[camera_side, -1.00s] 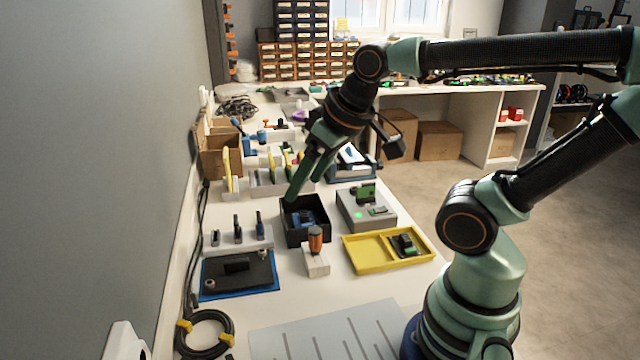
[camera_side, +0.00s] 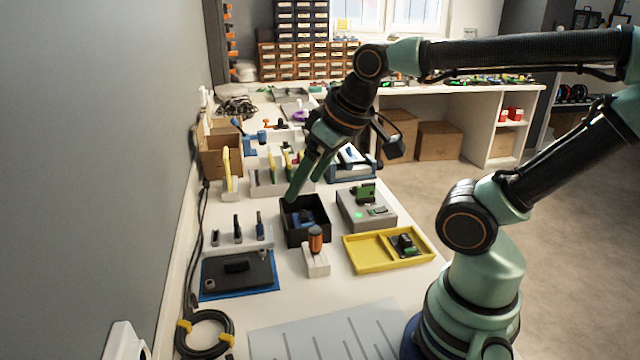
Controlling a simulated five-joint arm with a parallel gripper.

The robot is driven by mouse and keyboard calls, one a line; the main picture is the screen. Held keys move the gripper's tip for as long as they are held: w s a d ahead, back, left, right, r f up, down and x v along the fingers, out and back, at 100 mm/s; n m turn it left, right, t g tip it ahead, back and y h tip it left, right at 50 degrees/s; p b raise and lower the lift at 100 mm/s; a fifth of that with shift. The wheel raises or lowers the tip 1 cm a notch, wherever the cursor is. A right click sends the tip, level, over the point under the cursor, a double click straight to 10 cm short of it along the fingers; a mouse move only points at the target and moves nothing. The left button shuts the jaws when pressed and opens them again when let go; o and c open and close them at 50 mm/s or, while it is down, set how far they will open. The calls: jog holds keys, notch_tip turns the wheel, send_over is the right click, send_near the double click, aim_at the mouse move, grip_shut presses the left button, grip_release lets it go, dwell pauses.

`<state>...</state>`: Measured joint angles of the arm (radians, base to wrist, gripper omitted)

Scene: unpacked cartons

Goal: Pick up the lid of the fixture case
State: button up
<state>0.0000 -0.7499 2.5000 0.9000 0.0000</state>
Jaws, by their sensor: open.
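A flat dark plate with a black block-shaped grip (camera_side: 237,278) lies on a blue base at the front left of the bench; it looks like the lid, but I cannot tell for sure. An open black box (camera_side: 291,238) with blue parts inside stands further back; it may be the case. My gripper (camera_side: 305,186) has green fingers pointing down. It is open and empty, just behind and above the black box's back edge, well apart from the dark plate. Whether its nearer fingertip touches the box's rim cannot be told.
An orange-handled tool in a white block (camera_side: 316,262) stands between the dark plate and a yellow tray (camera_side: 367,265). A holder with small upright tools (camera_side: 237,240) stands behind the plate. A grey box (camera_side: 349,211) is right of the black box. A coiled cable (camera_side: 205,350) lies in front.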

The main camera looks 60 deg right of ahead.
jog(key=o, duration=0.4)
jog(key=m+g, duration=0.6)
jog(key=m, duration=0.3)
send_over(236, 261)
notch_tip(236, 261, down, 11)
jog(key=f, duration=0.6)
jog(key=shift+s+d+f, duration=0.15)
jog(key=shift+d, duration=0.05)
jog(key=shift+w+a+f, duration=0.1)
jog(key=shift+f, duration=1.2)
jog(key=shift+w+a+f, duration=0.1)
jog(key=shift+f, duration=1.2)
